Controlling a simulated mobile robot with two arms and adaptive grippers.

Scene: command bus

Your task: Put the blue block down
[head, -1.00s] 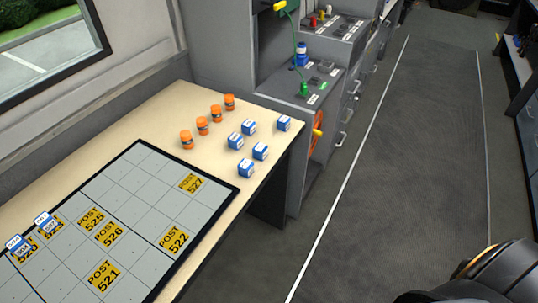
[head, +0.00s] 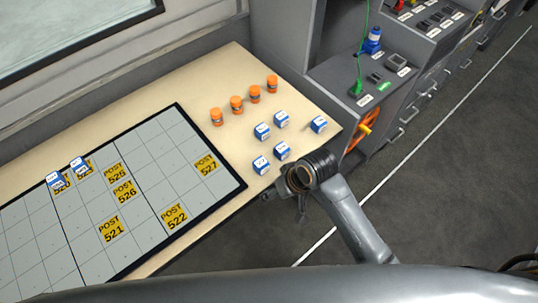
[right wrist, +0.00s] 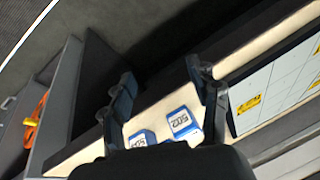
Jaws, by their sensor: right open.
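Several blue blocks with white labels stand on the bare tabletop: one at the right (head: 318,125), two behind (head: 280,119) (head: 262,131), and two nearer the front edge (head: 281,151) (head: 261,165). Two more blue blocks (head: 55,181) (head: 79,165) are on the grid board at the left. My right gripper (head: 285,203) is by the table's front edge, just in front of the nearest blocks. In the right wrist view the gripper (right wrist: 160,70) is open and empty, with a block marked 502 (right wrist: 182,122) and another block (right wrist: 142,138) below it. My left gripper is out of view.
The table (head: 235,65) also holds several orange cylinders (head: 237,104) behind the blocks. The grid board (head: 150,150) has yellow POST tiles. A grey console (head: 360,90) with a green cable and an orange wheel (head: 362,132) stands right of the table. The floor is clear.

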